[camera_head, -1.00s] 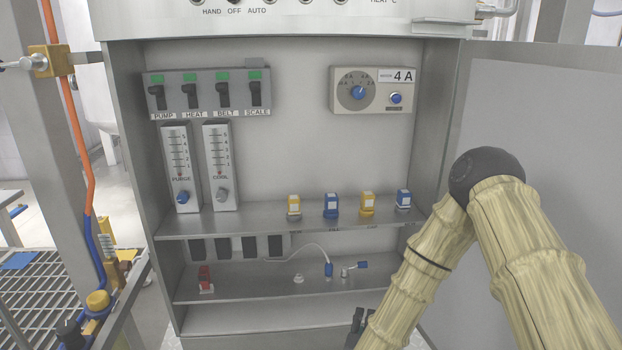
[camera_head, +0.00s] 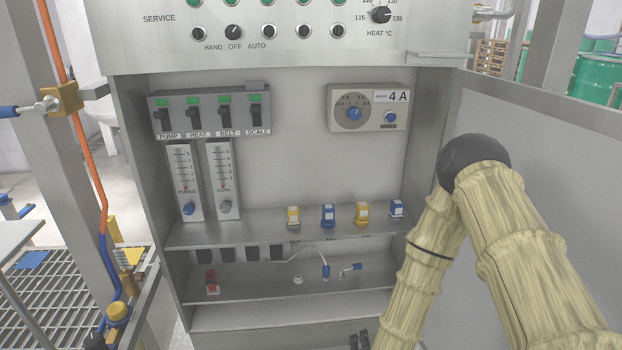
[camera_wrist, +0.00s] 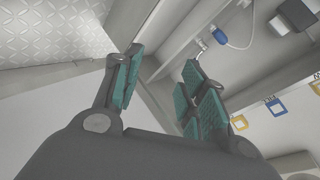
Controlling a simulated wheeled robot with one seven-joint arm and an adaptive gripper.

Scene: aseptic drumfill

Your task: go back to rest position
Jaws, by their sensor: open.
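My gripper (camera_wrist: 155,88) shows in the wrist view with its two green-padded fingers spread wide and nothing between them. In the head view only the dark fingertips (camera_head: 359,341) show at the bottom edge, low in front of the open cabinet (camera_head: 290,318). My arm comes in from the lower right, its dark elbow bent near the cabinet's right side. The fingers are apart from the things on the shelves.
The upper shelf (camera_head: 250,228) holds several yellow and blue plugs. A red switch (camera_head: 211,281) and a blue-ended cable (camera_head: 326,271) are on the lower shelf. The open door (camera_head: 535,130) stands right, close to my arm. A post (camera_head: 75,150) stands left.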

